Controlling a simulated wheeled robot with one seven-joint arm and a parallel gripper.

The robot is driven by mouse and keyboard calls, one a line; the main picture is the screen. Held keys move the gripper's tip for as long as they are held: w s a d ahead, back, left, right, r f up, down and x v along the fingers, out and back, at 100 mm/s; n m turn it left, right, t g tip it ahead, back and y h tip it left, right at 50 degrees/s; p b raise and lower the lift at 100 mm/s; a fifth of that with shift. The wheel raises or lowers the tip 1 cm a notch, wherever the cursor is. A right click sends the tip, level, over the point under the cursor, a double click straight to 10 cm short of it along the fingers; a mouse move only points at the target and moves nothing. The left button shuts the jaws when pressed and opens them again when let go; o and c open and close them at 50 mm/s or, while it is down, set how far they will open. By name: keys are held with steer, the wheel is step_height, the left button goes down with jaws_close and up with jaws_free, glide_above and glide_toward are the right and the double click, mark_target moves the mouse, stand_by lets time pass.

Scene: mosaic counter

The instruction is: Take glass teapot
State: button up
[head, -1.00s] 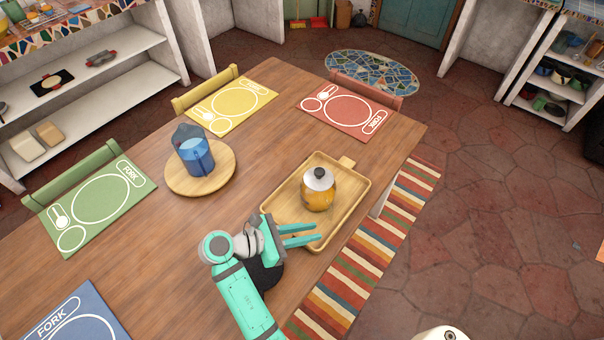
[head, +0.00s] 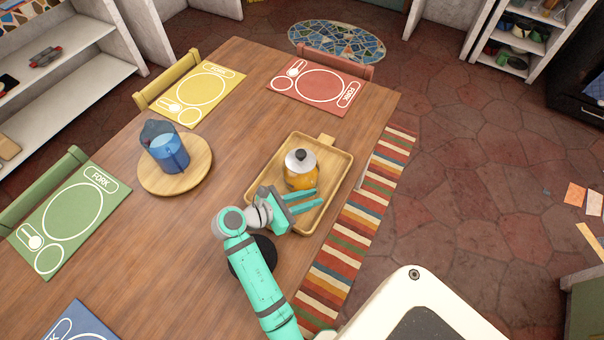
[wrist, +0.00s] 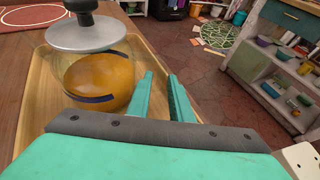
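The glass teapot (head: 300,172) holds amber liquid and has a silver lid with a black knob. It stands upright on a wooden tray (head: 337,165). In the wrist view the teapot (wrist: 100,80) is at the left, close to my fingers. My gripper (head: 308,197) is over the near part of the tray, in front of the teapot in the head view. Its two teal fingers, also in the wrist view (wrist: 163,100), are apart with nothing between them. The teapot lies to the left of both fingers there. I cannot tell whether a finger touches it.
A blue pitcher (head: 169,152) stands on a round wooden board (head: 200,175) to the left. Yellow (head: 200,92), red (head: 318,85) and green (head: 72,220) placemats lie near the table edges. A dark round object (head: 240,270) sits beside my arm. A striped rug (head: 362,222) lies right of the table.

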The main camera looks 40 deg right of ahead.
steer(key=shift+x, duration=1.45)
steer(key=shift+c, duration=0.2)
jaws_close()
steer(key=shift+s+r, duration=0.1)
steer(key=shift+r, duration=0.05)
steer(key=shift+r, duration=0.1)
